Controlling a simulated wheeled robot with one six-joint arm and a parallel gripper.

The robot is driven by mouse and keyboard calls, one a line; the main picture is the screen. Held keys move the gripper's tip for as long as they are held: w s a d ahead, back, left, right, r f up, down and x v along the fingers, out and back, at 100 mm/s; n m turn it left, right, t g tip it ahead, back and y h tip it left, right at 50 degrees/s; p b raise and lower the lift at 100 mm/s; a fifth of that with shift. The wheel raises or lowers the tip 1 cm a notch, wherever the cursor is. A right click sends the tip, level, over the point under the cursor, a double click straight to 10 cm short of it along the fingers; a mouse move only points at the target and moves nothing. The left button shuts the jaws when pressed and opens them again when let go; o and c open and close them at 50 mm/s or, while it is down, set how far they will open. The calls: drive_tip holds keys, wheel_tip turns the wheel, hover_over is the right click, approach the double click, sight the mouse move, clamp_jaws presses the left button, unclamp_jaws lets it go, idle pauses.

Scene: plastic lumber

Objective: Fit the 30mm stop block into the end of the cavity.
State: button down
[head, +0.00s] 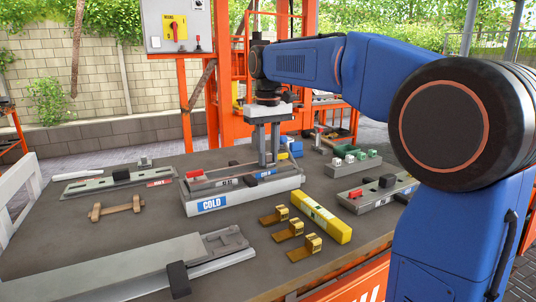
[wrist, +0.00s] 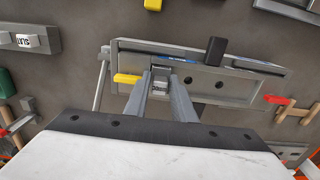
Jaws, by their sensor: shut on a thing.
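My gripper (head: 267,163) points straight down over the right part of the grey mould (head: 283,186), which has a blue COLD label on its front. In the wrist view, my gripper (wrist: 161,78) is shut on a small pale grey stop block (wrist: 160,85) with small, hard-to-read lettering. The block lies over or at the mould's edge; I cannot tell whether it touches the cavity. The mould (wrist: 235,83) shows round dark holes and a long slot in the wrist view. A black block (wrist: 215,50) stands on it. In the head view the fingers hide the held block.
A red-labelled HOT rack (head: 115,183) lies at the left, near a wooden piece (head: 116,209). A yellow level (head: 320,218) and brass brackets (head: 289,229) lie in front.

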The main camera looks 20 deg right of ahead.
sight(268, 153)
idle(0.3)
drive_tip(key=c, duration=1.4)
unclamp_jaws()
drive_tip(key=shift+f, duration=0.1)
drive_tip(key=shift+c, duration=0.7)
drive_tip(key=shift+r, duration=0.85)
drive_tip(key=shift+o, duration=1.2)
drive_tip(key=shift+d+r, duration=0.1)
drive_tip(key=shift+r, duration=2.6)
